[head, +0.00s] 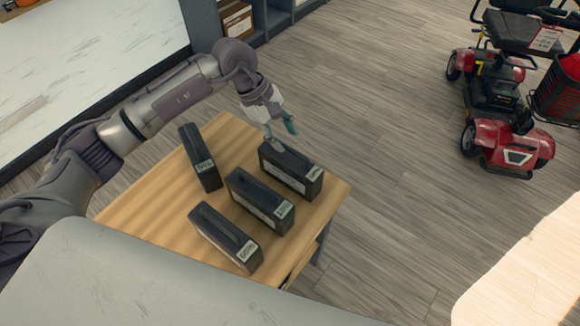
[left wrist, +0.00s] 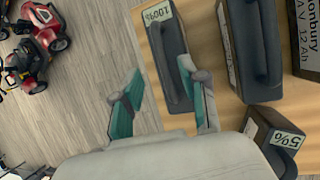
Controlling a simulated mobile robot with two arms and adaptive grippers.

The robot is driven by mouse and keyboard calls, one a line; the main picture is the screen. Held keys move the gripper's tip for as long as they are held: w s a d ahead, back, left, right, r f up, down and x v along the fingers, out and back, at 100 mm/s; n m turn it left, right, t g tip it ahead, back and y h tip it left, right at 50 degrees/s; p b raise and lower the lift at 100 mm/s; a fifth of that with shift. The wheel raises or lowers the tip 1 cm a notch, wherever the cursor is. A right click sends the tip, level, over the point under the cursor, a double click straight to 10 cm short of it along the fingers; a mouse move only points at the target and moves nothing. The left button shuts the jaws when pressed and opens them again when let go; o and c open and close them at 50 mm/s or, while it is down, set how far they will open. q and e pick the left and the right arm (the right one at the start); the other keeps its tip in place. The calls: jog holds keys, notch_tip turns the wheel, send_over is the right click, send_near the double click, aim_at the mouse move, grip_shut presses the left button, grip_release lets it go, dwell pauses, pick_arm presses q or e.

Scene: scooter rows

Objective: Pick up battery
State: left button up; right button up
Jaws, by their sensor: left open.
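Several dark batteries with top handles and pale labels stand on a wooden table (head: 140,205). In the head view they are at the far right (head: 290,172), the left (head: 200,158), the middle (head: 260,202) and the front (head: 226,238). My left gripper (head: 281,137) is open and empty above the far-right battery. In the left wrist view, a battery labelled 100% (left wrist: 167,58) lies beyond the fingertips (left wrist: 161,70), with the right fingertip overlapping its side. A battery labelled 5% (left wrist: 272,138) is at the lower right. Contact cannot be told. My right gripper is out of view.
A red mobility scooter (head: 505,140) stands on the wood-look floor at the right. Shelving (head: 285,22) is at the back, and a white panel (head: 85,65) is at the upper left. The floor (head: 395,150) between table and scooter is clear.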

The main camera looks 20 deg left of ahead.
aim_at(290, 148)
pick_arm(q)
jog(key=p+x, duration=0.1)
jog(key=x, duration=0.3)
jog(key=shift+s+a+f+p, duration=0.1)
jog(key=shift+a+f+p, duration=0.1)
jog(key=shift+p, duration=0.15)
jog(key=shift+d+f, duration=0.25)
jog(key=shift+f, duration=0.25)
jog(key=shift+f, duration=0.1)
jog(key=shift+c, duration=0.3)
grip_shut()
jog(key=shift+r, duration=0.2)
